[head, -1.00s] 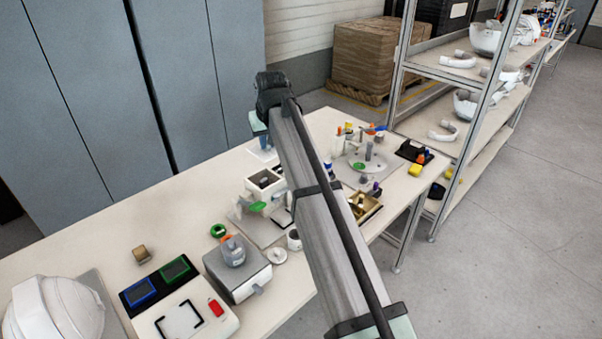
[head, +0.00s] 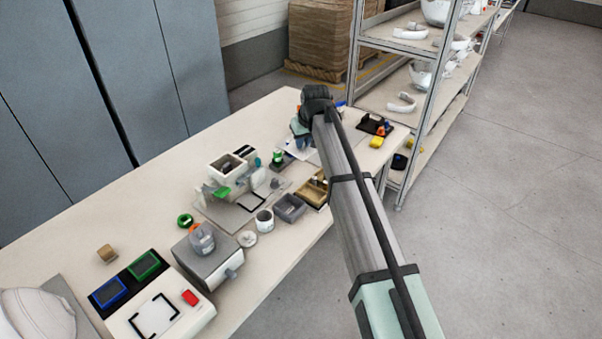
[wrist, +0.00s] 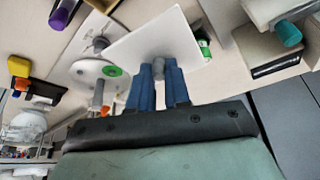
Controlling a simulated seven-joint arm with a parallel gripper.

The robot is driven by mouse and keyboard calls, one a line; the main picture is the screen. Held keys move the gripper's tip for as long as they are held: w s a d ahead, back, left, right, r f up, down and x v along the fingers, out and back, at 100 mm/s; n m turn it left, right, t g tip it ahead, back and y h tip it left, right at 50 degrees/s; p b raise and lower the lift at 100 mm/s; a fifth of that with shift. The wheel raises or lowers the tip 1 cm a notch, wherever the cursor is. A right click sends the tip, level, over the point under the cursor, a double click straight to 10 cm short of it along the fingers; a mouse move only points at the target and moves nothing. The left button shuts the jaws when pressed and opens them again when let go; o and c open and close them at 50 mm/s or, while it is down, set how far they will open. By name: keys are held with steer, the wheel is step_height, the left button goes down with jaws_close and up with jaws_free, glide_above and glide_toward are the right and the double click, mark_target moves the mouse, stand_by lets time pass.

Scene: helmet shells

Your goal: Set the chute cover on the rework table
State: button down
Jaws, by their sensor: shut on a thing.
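The chute cover looks to be the thin white square plate (wrist: 150,45) with a grey knob on it. In the wrist view, my gripper (wrist: 158,72) has its blue fingers shut on that knob, and the plate spreads out beyond the fingertips. In the head view, my gripper (head: 300,134) is over the far part of a long pale table (head: 125,208), with part of the white plate (head: 294,150) showing below it. The plate seems to be above the tabletop, but I cannot tell by how much. No label marks the table as the rework table.
In the wrist view, a round grey disc with a post (wrist: 85,72) lies left of the plate, and a white bin (wrist: 265,48) is right. Small tools and bins crowd the table's middle. A shelf rack (head: 425,50) stands behind right. The table's back left is clear.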

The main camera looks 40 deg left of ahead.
mark_target(306, 152)
steer(key=shift+w+a+r+n+g, duration=0.15)
steer(key=shift+a+n+g, duration=0.15)
steer(key=shift+n, duration=0.2)
steer(key=shift+f, duration=5.05)
steer(key=shift+f, duration=0.15)
steer(key=c, duration=1.1)
jaws_free()
steer(key=v, duration=1.2)
